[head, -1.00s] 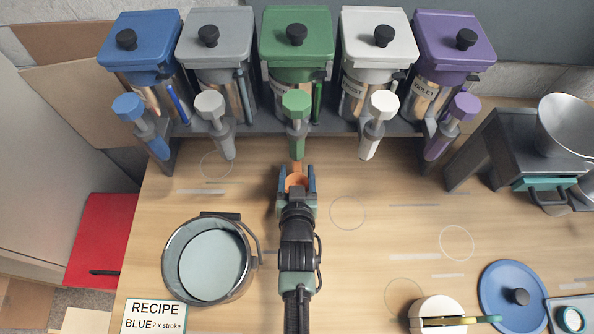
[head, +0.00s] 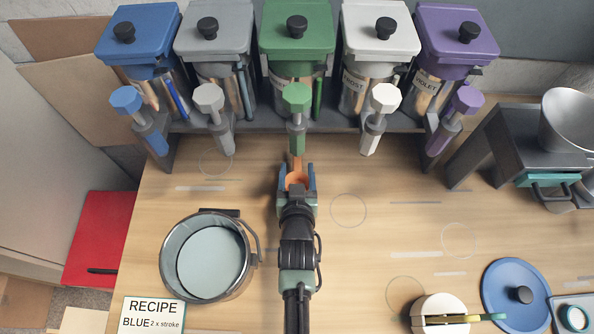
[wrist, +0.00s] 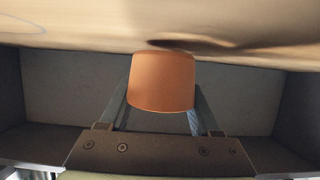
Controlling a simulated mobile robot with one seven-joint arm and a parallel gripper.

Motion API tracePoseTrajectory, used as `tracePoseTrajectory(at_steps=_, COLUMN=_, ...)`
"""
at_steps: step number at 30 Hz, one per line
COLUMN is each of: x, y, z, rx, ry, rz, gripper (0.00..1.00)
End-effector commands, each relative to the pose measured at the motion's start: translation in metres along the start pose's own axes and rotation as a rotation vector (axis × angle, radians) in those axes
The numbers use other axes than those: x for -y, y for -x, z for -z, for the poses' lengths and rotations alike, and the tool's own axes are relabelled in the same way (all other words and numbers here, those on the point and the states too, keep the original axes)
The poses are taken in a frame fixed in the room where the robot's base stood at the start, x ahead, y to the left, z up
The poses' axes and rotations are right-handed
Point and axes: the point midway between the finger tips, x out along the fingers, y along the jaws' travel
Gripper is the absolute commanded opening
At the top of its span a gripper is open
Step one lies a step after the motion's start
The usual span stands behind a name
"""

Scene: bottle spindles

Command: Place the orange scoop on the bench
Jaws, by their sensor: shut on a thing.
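The orange scoop (head: 295,179) is between the fingers of my gripper (head: 296,182) in the head view, with its thin end pointing toward the green dispenser. In the wrist view the scoop (wrist: 162,82) fills the space between the fingers, and my gripper (wrist: 161,112) is shut on it. The wooden bench (head: 380,170) lies beneath. Its surface shows close to the scoop in the wrist view, with a dark shadow near the scoop's edge. I cannot tell whether the scoop touches the bench.
A row of lidded dispensers, with the green one (head: 297,40) in the middle, stands behind. A metal pot (head: 172,265) is to the left. A grey stand (head: 515,145) with a metal bowl is right. A blue lid (head: 508,315) lies front right. The bench right of my gripper is clear.

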Motion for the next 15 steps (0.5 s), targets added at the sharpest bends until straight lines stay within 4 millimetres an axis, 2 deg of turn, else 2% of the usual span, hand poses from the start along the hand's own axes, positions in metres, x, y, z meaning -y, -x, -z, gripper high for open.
tracePoseTrajectory(at_steps=1, x=0.000, y=-0.001, z=-0.009, rx=0.011, ry=0.000, rz=0.000, gripper=0.00)
tracePoseTrajectory(at_steps=15, x=0.000, y=-0.004, z=-0.023, rx=0.020, ry=0.001, rz=0.000, gripper=0.00)
